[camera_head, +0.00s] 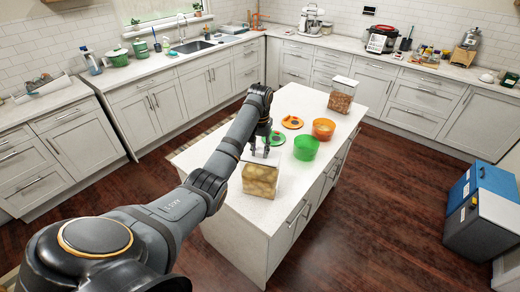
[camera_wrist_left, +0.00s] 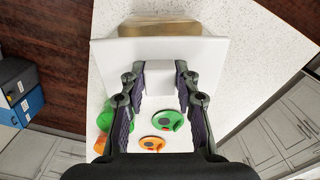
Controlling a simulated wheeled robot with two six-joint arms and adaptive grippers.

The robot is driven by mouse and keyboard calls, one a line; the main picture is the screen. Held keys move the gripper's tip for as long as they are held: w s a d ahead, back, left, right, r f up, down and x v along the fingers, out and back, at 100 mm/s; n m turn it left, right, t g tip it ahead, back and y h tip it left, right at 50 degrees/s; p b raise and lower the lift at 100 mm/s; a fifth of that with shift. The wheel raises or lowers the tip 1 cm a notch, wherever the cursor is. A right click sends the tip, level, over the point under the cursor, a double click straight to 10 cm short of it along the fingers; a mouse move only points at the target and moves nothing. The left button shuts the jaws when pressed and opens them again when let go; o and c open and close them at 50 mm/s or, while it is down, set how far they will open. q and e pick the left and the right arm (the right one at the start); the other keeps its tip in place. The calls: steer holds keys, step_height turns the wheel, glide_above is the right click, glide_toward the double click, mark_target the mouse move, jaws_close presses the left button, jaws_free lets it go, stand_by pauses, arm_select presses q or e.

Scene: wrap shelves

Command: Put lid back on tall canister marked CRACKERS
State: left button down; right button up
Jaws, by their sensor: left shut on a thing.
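My left gripper (camera_head: 264,144) is over the white island, just behind a clear canister (camera_head: 260,180) with yellow-brown contents. In the left wrist view my left gripper (camera_wrist_left: 160,78) is shut on the block-shaped knob of a white square lid (camera_wrist_left: 110,58). The canister (camera_wrist_left: 150,24) shows past the lid's far edge, partly hidden by it. I cannot tell whether lid and canister touch. No marking on the canister is legible. A second clear canister (camera_head: 342,95), with brown contents and a white lid, stands at the island's far end. My right gripper is not in view.
On the island, a green tub (camera_head: 306,147) and an orange tub (camera_head: 323,128) stand right of the gripper. An orange round lid (camera_head: 292,122) and a green round lid (camera_head: 275,138) lie flat nearby. The front end of the island top is clear.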

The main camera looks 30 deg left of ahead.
arm_select(q)
steer(key=c, duration=0.9)
jaws_free()
steer(key=shift+o, duration=0.5)
steer(key=o, duration=0.5)
steer(key=shift+c, duration=0.2)
